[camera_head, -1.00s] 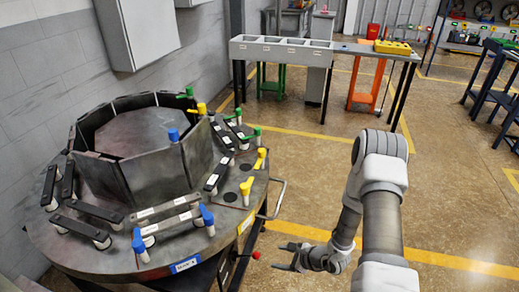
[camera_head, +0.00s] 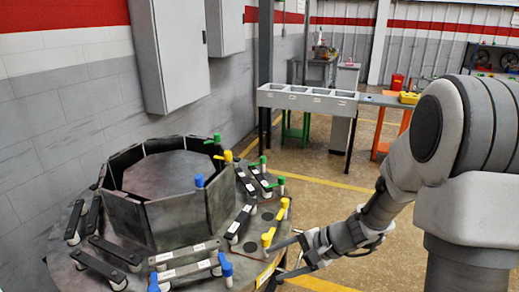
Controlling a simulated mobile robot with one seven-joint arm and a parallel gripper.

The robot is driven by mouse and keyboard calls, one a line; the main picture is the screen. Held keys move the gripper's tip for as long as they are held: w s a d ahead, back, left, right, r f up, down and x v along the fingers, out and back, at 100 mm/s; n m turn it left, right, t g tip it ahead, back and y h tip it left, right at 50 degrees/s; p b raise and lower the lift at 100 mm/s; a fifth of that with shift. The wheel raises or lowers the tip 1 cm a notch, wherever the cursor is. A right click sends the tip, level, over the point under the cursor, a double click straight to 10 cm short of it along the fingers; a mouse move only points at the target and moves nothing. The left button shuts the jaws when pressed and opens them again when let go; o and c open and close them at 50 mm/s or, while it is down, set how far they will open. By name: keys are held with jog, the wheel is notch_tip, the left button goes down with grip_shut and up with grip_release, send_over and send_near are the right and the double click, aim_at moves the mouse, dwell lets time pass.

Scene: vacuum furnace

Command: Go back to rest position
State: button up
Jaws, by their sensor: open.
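My gripper (camera_head: 285,260) is open, low in the middle of the head view, with its fingers pointing left. It appears at the right edge of the round furnace table (camera_head: 60,265), near a yellow handle (camera_head: 268,238); I cannot tell whether it touches anything. Nothing shows between its fingers. My arm bends in from the right side and covers much of that part of the view. The furnace table carries a ring of dark metal plates (camera_head: 178,222) with blue, green and yellow handles and dark bars around it.
A long bench with grey bins (camera_head: 308,100) stands at the back, with a yellow block (camera_head: 409,98) at its right end. Grey cabinets (camera_head: 168,52) hang on the left wall. Open floor (camera_head: 325,185) lies between the furnace table and the bench.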

jog(key=s+d+r+n+t+h, duration=0.1)
jog(key=s+d+r+n+h, duration=0.3)
jog(key=s+r, duration=0.5)
jog(key=s+d+r+n+t+h, duration=0.1)
jog(key=s+d+r+n+h, duration=0.3)
jog(key=s+r, duration=0.5)
jog(key=shift+d+r+n+t+h+p, duration=0.25)
jog(key=shift+d+n+h, duration=0.2)
jog(key=shift+n, duration=0.75)
